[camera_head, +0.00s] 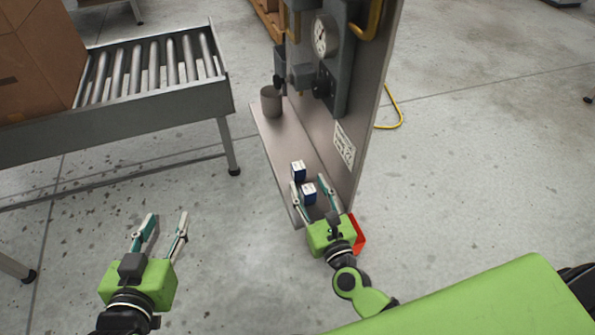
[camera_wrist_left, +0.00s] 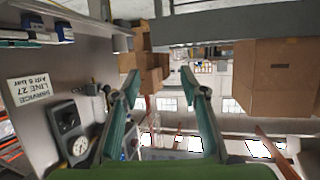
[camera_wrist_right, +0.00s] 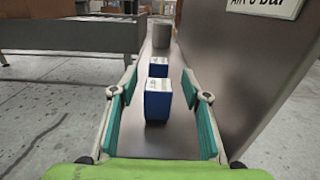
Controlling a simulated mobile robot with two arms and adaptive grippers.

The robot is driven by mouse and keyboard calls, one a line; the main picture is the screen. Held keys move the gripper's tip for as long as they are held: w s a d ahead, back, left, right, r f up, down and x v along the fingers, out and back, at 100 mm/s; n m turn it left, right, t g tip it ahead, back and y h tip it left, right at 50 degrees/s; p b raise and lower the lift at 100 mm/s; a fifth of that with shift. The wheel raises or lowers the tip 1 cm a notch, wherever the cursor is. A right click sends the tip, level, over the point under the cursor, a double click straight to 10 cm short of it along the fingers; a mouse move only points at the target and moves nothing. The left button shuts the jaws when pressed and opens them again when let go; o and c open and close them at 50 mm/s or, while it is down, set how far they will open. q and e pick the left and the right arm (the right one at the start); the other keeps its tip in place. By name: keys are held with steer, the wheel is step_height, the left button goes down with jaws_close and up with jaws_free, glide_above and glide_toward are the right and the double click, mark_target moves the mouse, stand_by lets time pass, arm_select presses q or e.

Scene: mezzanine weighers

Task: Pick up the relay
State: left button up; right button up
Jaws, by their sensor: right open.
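Two small blue relays with white tops stand on a narrow grey shelf (camera_head: 283,141). The nearer relay (camera_head: 309,194) is between the fingers of my right gripper (camera_head: 311,187), which is open around it. In the right wrist view the nearer relay (camera_wrist_right: 158,100) shows a gap to each finger. The farther relay (camera_head: 298,170) stands just behind it and also shows in the right wrist view (camera_wrist_right: 158,66). My left gripper (camera_head: 166,226) is open and empty, over the floor left of the shelf.
A grey cup (camera_head: 271,102) stands at the shelf's far end. An upright panel (camera_head: 352,100) with a gauge (camera_head: 325,36) and a label borders the shelf's right side. A roller conveyor (camera_head: 150,97) with a cardboard box (camera_head: 40,60) is at the left.

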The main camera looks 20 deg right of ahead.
mark_target(300, 171)
steer(key=w, duration=0.3)
steer(key=shift+w+a, duration=0.1)
steer(key=shift+w, duration=0.15)
steer(key=w, duration=0.4)
steer(key=shift+w+a+f, duration=0.15)
steer(key=shift+w, duration=0.15)
arm_select(q)
steer(key=shift+w+d+r+t, duration=0.15)
steer(key=shift+w+r+t, duration=0.15)
steer(key=shift+r, duration=0.25)
steer(key=shift+w+d+r+t, duration=0.1)
steer(key=shift+w+r+t, duration=0.1)
steer(key=shift+r+t, duration=0.3)
arm_select(e)
steer(key=c, duration=1.2)
